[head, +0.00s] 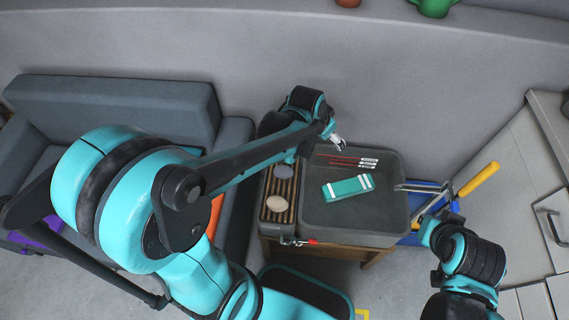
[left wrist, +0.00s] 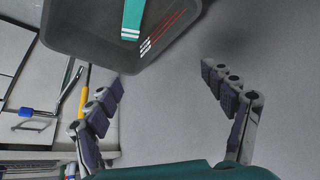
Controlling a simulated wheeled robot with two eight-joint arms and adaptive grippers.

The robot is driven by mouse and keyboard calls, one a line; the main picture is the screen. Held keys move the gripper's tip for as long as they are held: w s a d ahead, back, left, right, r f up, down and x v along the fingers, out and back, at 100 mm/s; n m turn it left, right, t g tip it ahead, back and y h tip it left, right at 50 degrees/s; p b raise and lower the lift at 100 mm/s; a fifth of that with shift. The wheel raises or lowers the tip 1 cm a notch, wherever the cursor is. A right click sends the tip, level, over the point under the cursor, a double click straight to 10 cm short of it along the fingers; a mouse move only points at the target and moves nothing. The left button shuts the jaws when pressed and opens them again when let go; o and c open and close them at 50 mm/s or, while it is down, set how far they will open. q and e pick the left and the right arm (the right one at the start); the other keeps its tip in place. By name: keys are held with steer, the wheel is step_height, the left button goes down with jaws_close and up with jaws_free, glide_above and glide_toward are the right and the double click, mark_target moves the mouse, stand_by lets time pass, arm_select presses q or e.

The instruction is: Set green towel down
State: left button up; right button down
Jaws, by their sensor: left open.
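The green towel (head: 348,188), folded into a strip with white bands near its ends, lies flat in the grey tray (head: 352,230). Part of the towel (left wrist: 133,16) also shows in the left wrist view, at the top edge. My left gripper (head: 338,142) is at the tray's back left rim, apart from the towel. In the left wrist view its fingers (left wrist: 165,90) are spread with nothing between them. My right gripper (head: 426,222) is right of the tray; its fingers are too unclear to judge.
Several thin red sticks with white ends (head: 366,160) lie behind the towel. A slatted wooden rack (head: 279,203) with rounded stones adjoins the tray's left side. A yellow-handled tool (head: 478,179) and a blue bin (head: 412,239) are to the right. A wall stands behind.

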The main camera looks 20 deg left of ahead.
arm_select(q)
steer(key=s+a+r+n+t, duration=0.1)
steer(key=s+a+r+n, duration=0.1)
steer(key=s, duration=0.6)
steer(key=s+a+r+n+y, duration=0.1)
steer(key=s+a+r+n, duration=0.1)
steer(key=s, duration=0.7)
steer(key=shift+s+a+r+t+y, duration=0.3)
steer(key=shift+a+r+t, duration=0.1)
steer(key=shift+a+r, duration=0.2)
